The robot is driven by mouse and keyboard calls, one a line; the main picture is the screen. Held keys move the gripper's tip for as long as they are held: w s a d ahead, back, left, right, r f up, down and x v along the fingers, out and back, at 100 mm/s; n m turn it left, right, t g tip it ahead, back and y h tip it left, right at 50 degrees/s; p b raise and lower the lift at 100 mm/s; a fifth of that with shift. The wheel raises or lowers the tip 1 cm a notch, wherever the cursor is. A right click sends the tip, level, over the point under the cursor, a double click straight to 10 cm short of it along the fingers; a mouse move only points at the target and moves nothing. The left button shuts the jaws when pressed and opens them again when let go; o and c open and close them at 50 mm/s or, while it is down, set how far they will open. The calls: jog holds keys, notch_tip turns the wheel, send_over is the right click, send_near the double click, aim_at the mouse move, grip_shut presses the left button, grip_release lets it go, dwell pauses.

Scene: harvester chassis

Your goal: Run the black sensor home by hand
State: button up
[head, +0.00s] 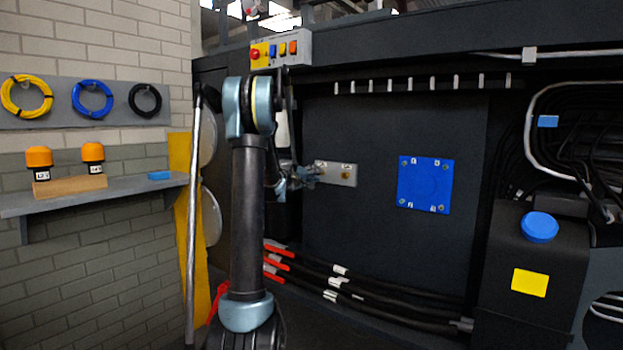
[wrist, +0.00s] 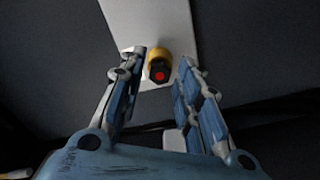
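A black sensor (wrist: 159,72) with a red end face sits in a yellow, brass-like collar (wrist: 157,57) on a light grey plate (wrist: 148,20) in the wrist view. My gripper (wrist: 163,62) is open, with one finger on each side of the sensor and a visible gap to each. Whether the fingertips reach level with the sensor is hard to tell. A brass fitting (head: 346,175) shows on the plate's right part.
A blue square cover (head: 425,185) is on the dark chassis wall right of the plate. Black hoses (head: 375,290) with red sleeves run below. A control box (head: 281,48) with coloured buttons is above. A shelf (head: 110,192) with two orange-capped items stands left.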

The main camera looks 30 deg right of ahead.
grip_shut()
jog(key=m, duration=2.5)
jog(key=shift+d, duration=0.15)
